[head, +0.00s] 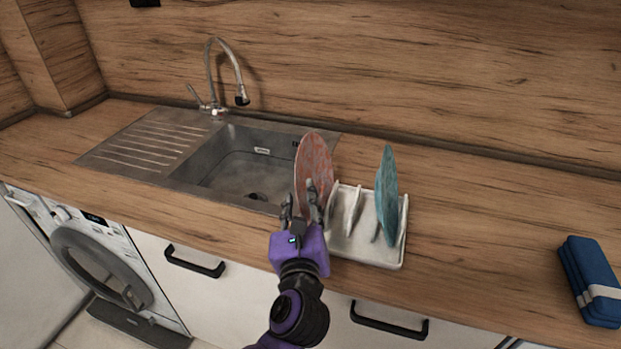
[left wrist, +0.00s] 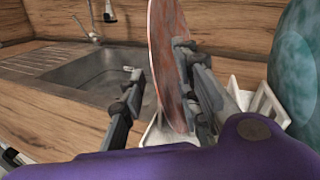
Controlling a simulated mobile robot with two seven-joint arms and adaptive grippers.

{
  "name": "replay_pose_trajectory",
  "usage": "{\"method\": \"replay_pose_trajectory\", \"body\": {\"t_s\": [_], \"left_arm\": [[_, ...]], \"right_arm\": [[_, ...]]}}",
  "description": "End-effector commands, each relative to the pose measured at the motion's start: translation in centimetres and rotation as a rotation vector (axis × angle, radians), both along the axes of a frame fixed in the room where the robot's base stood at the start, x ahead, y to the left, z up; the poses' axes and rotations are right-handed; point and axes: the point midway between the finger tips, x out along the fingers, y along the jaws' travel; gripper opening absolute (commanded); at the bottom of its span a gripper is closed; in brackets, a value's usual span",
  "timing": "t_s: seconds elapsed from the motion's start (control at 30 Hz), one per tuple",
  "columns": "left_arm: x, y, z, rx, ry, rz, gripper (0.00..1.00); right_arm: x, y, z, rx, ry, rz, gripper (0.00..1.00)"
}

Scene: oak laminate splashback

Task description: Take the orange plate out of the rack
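The orange plate (head: 315,160) is mottled and stands upright on edge at the left end of the white rack (head: 372,250). It also shows in the left wrist view (left wrist: 166,60), where its lower edge sits at the rack. My left gripper (head: 301,199) is open at the near side of the plate. In the left wrist view the plate stands between the two spread fingers (left wrist: 158,85), close to the right finger and apart from the left one. I cannot tell whether the right finger touches it. My right gripper is in neither view.
A teal plate (head: 387,195) stands upright in the right part of the rack. The sink (head: 235,165) with its tap (head: 218,109) lies left of the rack. A blue bundle with a pale band (head: 590,282) lies far right. The counter between is clear.

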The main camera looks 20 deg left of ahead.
Motion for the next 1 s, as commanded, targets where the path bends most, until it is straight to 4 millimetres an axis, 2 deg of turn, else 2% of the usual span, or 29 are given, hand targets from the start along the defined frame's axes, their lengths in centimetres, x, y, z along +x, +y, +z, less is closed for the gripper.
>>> {"method": "replay_pose_trajectory", "body": {"t_s": [0.13,0.4,0.63,1.0], "left_arm": [[1.6,0.5,0.3,0.001,-0.004,0.0,0.3],[1.8,0.6,0.0,0.001,0.0,0.0,0.3],[1.8,0.6,0.0,0.001,-0.001,0.0,0.0],[1.8,0.7,0.2,0.002,-0.001,0.001,0.0]], "right_arm": [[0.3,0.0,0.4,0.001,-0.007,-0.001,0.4],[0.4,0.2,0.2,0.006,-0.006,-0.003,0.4],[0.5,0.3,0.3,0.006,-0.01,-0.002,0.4],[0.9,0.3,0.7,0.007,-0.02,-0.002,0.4]]}}
